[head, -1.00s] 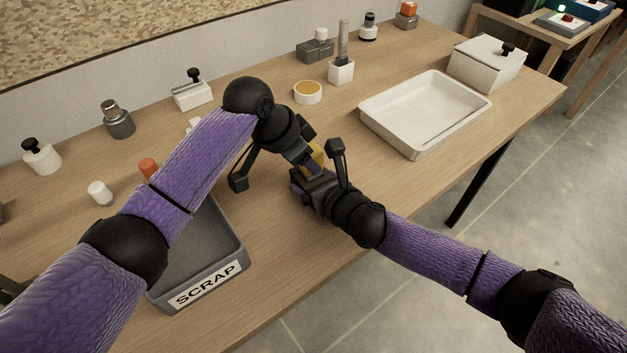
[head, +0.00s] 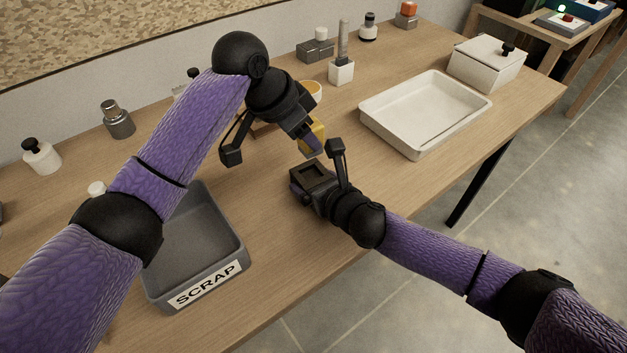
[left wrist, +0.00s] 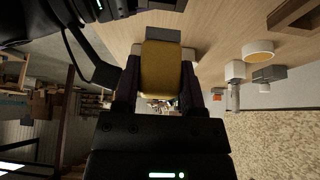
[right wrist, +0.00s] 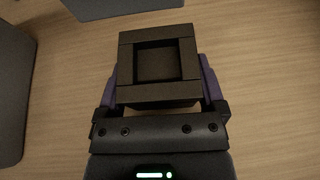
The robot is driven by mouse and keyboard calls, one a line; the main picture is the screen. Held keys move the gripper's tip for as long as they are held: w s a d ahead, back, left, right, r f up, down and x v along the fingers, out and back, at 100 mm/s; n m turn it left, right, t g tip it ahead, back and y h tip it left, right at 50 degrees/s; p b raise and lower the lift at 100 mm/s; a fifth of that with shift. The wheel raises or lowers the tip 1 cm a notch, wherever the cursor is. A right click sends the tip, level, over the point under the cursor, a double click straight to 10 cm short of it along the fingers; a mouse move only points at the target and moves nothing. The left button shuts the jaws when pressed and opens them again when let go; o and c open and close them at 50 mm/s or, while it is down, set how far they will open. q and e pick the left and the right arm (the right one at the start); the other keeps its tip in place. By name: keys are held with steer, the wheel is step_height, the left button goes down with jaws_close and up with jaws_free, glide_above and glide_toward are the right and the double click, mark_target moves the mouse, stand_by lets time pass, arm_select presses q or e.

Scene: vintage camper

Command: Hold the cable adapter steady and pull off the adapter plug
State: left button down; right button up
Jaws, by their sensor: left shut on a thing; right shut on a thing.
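The cable adapter (head: 303,170) is a dark square block with a square recess in its top. My right gripper (head: 318,186) is shut on it near the front of the table. In the right wrist view the adapter (right wrist: 157,93) sits between both fingers and its recess is empty. The adapter plug (head: 314,132) is a yellow block. My left gripper (head: 311,142) is shut on it and holds it above and apart from the adapter. In the left wrist view the yellow plug (left wrist: 160,70) is between the fingers, with a grey part (left wrist: 164,35) at its far end.
A grey SCRAP bin (head: 237,252) stands to the left. A white tray (head: 373,128) and a lidded white box (head: 486,66) stand to the right. Several small containers line the back of the wooden table (head: 290,240). The table's front edge is close to my right gripper.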

steer(key=o, duration=1.2)
